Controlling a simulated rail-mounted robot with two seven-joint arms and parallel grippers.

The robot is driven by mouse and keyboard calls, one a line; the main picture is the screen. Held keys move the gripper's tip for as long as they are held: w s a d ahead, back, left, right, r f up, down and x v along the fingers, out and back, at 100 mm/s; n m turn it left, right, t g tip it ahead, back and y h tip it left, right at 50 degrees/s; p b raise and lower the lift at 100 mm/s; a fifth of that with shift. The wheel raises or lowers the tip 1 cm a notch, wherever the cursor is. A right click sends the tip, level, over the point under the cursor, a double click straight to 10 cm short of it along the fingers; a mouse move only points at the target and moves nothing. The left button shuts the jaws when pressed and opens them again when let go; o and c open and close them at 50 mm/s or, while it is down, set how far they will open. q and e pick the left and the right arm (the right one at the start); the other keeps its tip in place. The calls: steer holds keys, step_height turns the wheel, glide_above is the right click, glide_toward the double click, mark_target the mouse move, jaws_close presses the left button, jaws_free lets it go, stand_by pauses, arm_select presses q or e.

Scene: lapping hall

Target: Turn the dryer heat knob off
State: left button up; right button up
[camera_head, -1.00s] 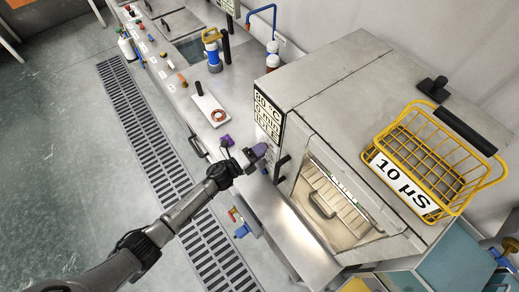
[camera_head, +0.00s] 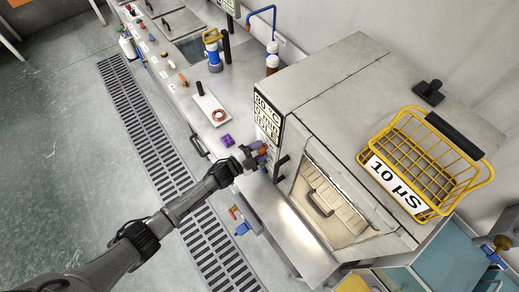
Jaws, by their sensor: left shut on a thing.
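The dryer (camera_head: 325,85) is a large grey metal box right of centre, with a glazed front door (camera_head: 325,195) and a narrow control panel on its left edge. The panel carries a display (camera_head: 268,117) with dark lettering that includes "80 °C". My left gripper (camera_head: 258,156) is at the lower part of this panel, shut on a small knob (camera_head: 263,151) with an orange-brown tint. The fingers hide most of the knob, so its pointer and setting cannot be read. My right gripper is not in view.
A purple block (camera_head: 226,141) and a white board with a copper ring (camera_head: 219,115) lie on the bench to the left. A floor grating (camera_head: 145,130) runs alongside.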

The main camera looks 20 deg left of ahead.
arm_select(q)
steer(key=shift+n, duration=0.6)
steer(key=o, duration=0.9)
steer(key=shift+o, duration=0.2)
steer(key=b+v, duration=0.1)
steer(key=v, duration=1.2)
steer(key=shift+s+a, duration=0.2)
steer(key=shift+s, duration=0.15)
